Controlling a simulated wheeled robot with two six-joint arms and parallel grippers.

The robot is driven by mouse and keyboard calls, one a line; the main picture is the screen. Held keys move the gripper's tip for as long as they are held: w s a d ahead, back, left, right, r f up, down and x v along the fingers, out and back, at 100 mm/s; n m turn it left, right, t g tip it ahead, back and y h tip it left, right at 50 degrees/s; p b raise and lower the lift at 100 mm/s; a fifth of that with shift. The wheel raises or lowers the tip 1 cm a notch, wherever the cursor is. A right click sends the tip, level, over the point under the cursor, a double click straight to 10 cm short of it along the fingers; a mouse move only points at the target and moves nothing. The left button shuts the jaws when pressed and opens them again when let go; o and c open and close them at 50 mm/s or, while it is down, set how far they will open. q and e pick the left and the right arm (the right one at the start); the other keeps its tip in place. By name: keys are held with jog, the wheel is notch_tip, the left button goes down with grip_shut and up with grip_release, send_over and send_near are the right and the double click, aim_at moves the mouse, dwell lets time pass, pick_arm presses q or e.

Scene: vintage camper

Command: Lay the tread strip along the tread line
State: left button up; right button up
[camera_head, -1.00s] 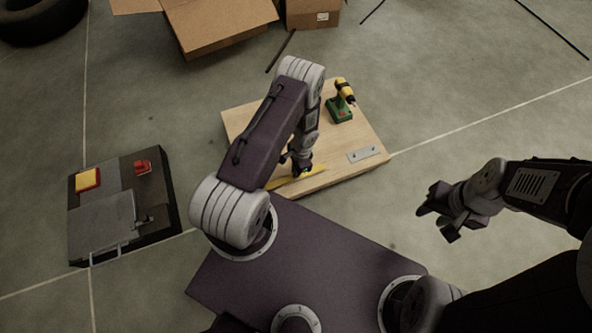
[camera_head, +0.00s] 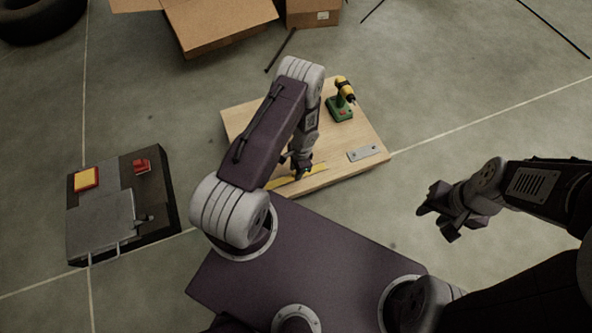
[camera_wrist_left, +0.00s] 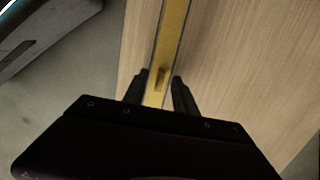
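The tread strip is a long, thin yellow bar (camera_head: 284,183) at the near edge of the wooden board (camera_head: 240,125). In the left wrist view the yellow strip (camera_wrist_left: 171,35) has dark edges and a small raised tab. My left gripper (camera_head: 303,174) is low over the strip. In the left wrist view its fingers (camera_wrist_left: 160,92) stand apart, one on each side of the strip near the tab, with no clear grip. I cannot tell a separate tread line from the strip. My right gripper (camera_head: 440,213) is open and empty above the floor at the right.
A green and yellow drill (camera_head: 342,103) stands at the board's far right. A grey metal plate (camera_head: 363,153) lies near its right edge. A dark case (camera_head: 158,190) with a red item and a yellow block sits left. Cardboard boxes (camera_head: 222,25) are behind. Floor at right is clear.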

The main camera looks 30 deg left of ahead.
pick_arm(q)
notch_tip(320, 180, up, 9)
jog(key=p, duration=0.6)
jog(key=shift+w+d, duration=0.4)
